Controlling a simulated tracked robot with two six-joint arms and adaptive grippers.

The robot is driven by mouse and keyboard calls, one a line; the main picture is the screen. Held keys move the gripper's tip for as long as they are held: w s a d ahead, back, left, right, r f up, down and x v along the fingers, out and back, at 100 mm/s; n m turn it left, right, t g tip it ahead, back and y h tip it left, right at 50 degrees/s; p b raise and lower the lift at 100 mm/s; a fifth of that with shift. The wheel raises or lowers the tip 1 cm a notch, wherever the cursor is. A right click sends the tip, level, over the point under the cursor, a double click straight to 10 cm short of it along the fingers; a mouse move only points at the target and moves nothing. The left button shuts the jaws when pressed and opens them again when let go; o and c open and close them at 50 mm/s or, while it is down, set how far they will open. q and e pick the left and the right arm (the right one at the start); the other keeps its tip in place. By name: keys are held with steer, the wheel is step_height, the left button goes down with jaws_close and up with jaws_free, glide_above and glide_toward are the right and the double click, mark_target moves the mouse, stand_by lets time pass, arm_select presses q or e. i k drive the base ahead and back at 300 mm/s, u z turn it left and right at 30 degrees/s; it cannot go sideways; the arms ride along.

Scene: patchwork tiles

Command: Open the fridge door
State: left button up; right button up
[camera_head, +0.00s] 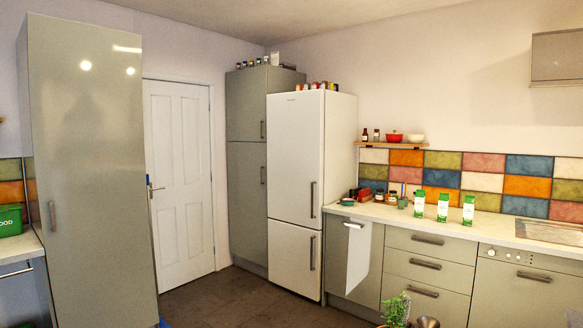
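The fridge (293,160) is a tall white unit in the far corner, with a larger upper door and a smaller lower door. Both doors look shut. The upper door has a dark vertical handle (312,199) near its right edge. The lower door has a similar handle (312,253) near its right edge. Neither of my grippers shows in the head view.
A counter (450,225) with cartons runs right of the fridge. A tall grey-green cabinet (90,170) fills the left side. A plant (395,310) is at the bottom. The dark floor (225,300) before the fridge looks clear.

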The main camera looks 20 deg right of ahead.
mark_target(295, 119)
steer(key=z, duration=0.05)
steer(key=i, duration=2.15)
steer(key=z, duration=0.3)
steer(key=i, duration=1.8)
steer(key=z, duration=0.45)
steer(key=i, duration=2.5)
steer(key=z, duration=0.15)
